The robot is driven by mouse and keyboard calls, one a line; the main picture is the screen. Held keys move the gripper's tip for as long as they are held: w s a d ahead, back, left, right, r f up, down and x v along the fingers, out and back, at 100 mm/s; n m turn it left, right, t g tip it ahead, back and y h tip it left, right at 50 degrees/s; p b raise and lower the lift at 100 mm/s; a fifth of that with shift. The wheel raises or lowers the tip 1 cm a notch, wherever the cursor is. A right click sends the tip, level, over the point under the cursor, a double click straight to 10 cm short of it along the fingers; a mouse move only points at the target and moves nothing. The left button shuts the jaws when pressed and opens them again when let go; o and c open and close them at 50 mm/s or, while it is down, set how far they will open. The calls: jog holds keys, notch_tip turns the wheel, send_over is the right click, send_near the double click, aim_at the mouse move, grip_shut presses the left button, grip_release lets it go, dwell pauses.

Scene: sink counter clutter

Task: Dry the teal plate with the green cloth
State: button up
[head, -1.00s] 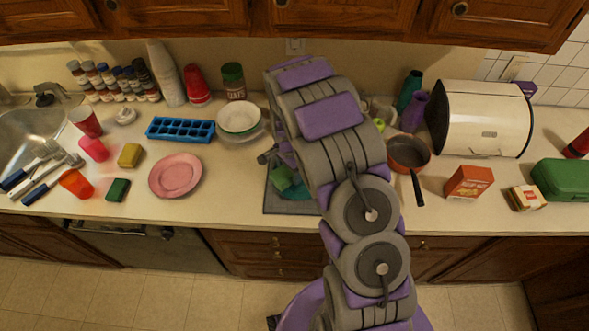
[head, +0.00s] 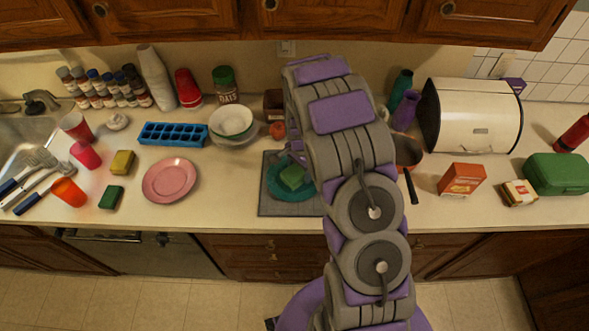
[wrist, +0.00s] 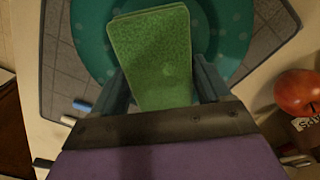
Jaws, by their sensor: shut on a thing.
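The teal plate (head: 273,183) lies on a grey mat (head: 268,209) on the counter, partly hidden by my arm. In the wrist view the plate (wrist: 92,40) has pale dots. The green cloth (head: 292,178) looks like a flat, folded block. My gripper (wrist: 160,82) is shut on the cloth (wrist: 150,45), with one finger on each side of it. The cloth is over the plate and covers its middle in the wrist view. I cannot tell whether it touches the plate's surface.
A red apple (wrist: 298,92) is right of the mat in the wrist view. A pink plate (head: 170,180) lies to the left. Stacked bowls (head: 232,122) stand behind the mat. A pan (head: 408,152) and an orange box (head: 461,180) are to the right.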

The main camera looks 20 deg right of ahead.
aim_at(284, 175)
jog(key=shift+s+d, duration=0.1)
jog(key=shift+d, duration=0.6)
jog(key=shift+s+a, duration=0.15)
jog(key=shift+a, duration=1.65)
jog(key=shift+s+a, duration=0.1)
jog(key=shift+a, duration=1.7)
jog(key=shift+d+f, duration=0.1)
jog(key=shift+d, duration=3.5)
jog(key=shift+w, duration=0.1)
jog(key=shift+r+p, duration=0.95)
jog(key=shift+r, duration=2.05)
jog(key=shift+r+p, duration=0.4)
jog(key=shift+r, duration=1.2)
